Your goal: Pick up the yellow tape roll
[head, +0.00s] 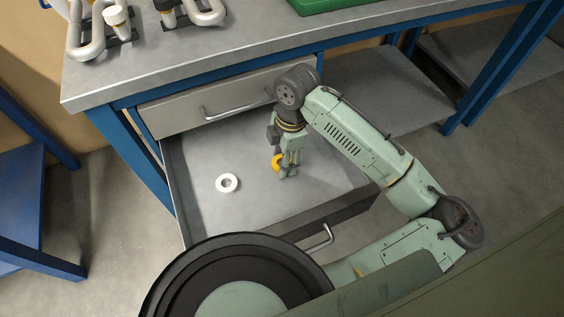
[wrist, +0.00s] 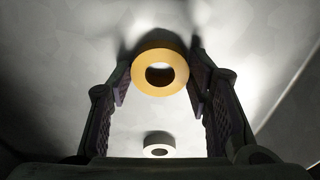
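The yellow tape roll (wrist: 141,81) is between the two fingers of my gripper (wrist: 160,82) in the wrist view, with a pad against each side. The gripper is shut on it. The roll's round face and centre hole face the wrist camera, and it looks larger than the white roll, so it seems held above the drawer floor. In the head view, my gripper (head: 287,168) points down over the open drawer. The yellow roll (head: 277,162) shows at the left of the fingers, which partly hide it.
A white tape roll (head: 219,184) lies flat in the drawer (head: 215,222), left of my gripper; it also shows in the wrist view (wrist: 158,140). A closed drawer (head: 180,110) and the workbench top (head: 240,52) are behind. The drawer floor around the rolls is clear.

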